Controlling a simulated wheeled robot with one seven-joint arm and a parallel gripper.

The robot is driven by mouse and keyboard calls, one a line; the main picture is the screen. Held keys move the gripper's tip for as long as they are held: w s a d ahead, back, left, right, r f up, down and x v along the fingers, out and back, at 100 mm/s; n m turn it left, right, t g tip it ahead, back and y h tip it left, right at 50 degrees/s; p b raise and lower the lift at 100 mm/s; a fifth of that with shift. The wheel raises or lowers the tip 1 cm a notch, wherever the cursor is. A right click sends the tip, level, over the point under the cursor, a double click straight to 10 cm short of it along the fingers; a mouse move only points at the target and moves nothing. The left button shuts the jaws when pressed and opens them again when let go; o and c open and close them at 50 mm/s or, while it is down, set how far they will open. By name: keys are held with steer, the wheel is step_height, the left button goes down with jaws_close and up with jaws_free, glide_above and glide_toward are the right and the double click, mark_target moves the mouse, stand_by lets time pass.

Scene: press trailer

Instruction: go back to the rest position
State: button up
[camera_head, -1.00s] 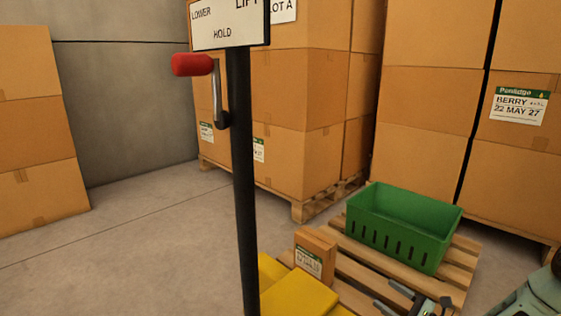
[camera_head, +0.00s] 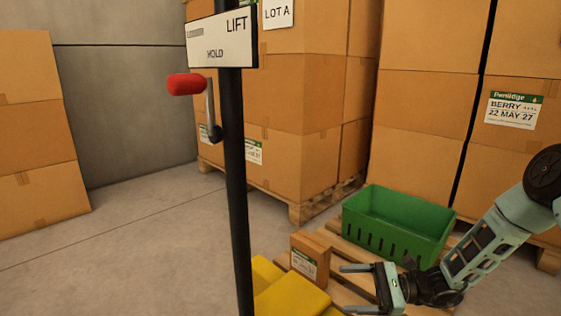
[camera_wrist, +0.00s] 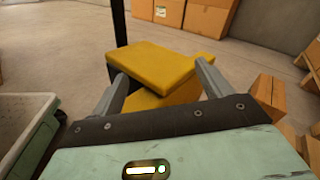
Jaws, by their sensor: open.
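My gripper (camera_head: 352,289) is at the lower right of the head view, with its two fingers apart and nothing between them. It points left, over the slatted pallet and to the right of the yellow block (camera_head: 292,298). In the wrist view my gripper (camera_wrist: 160,80) also shows open, with the yellow block (camera_wrist: 180,68) beyond its fingers. My forearm reaches in from the right edge of the head view.
A green crate (camera_head: 398,231) and a small labelled carton (camera_head: 310,258) rest on the wooden pallet (camera_head: 345,292). A black post (camera_head: 236,190) with a red-knobbed lever (camera_head: 187,84) and a LIFT/HOLD sign (camera_head: 222,38) stands left of them. Stacked cartons (camera_head: 300,100) fill the back. Floor at left is clear.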

steer(key=s+a+r+n+g+h+p, duration=0.1)
steer(key=s+a+r+n+g+h, duration=0.3)
steer(key=s+r+n, duration=0.3)
steer(key=s+a+r+n+g+h+p, duration=0.2)
steer(key=s+a+r+n+g+h, duration=0.3)
steer(key=s, duration=0.4)
steer(key=s+d+r+n+t+h+p, duration=0.2)
steer(key=s+d+r+n+t+h, duration=0.15)
steer(key=s+r+n, duration=0.25)
steer(key=s+d+r+n+t+h+p, duration=0.2)
steer(key=s+r+n+t+h, duration=0.25)
steer(key=s+r, duration=0.2)
step_height(320, 180, up, 37)
steer(key=p, duration=3.7)
steer(key=shift+d+n+g+p, duration=0.25)
steer(key=shift+n+g+p, duration=0.05)
steer(key=shift+n+p, duration=0.1)
